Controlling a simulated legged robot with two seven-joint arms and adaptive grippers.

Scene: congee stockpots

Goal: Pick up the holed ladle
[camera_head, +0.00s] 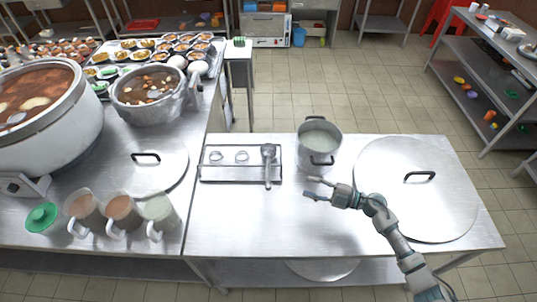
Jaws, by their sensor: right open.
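A metal ladle (268,165) lies on the right part of a shallow metal tray (225,178), its bowl toward the back and its handle toward the front. Holes in its bowl are too small to make out. Two ring-shaped metal items (241,156) sit on the tray to its left. My right gripper (309,187) is open and empty above the steel table, to the right of the ladle and apart from it. Its fingers point left. My left gripper does not show.
A pot of pale liquid (320,138) stands right behind my right gripper. A large round lid (415,190) covers the table's right side. Several mugs (160,215), another lid (160,170) and stockpots (150,93) stand on the left counter. The table's front middle is clear.

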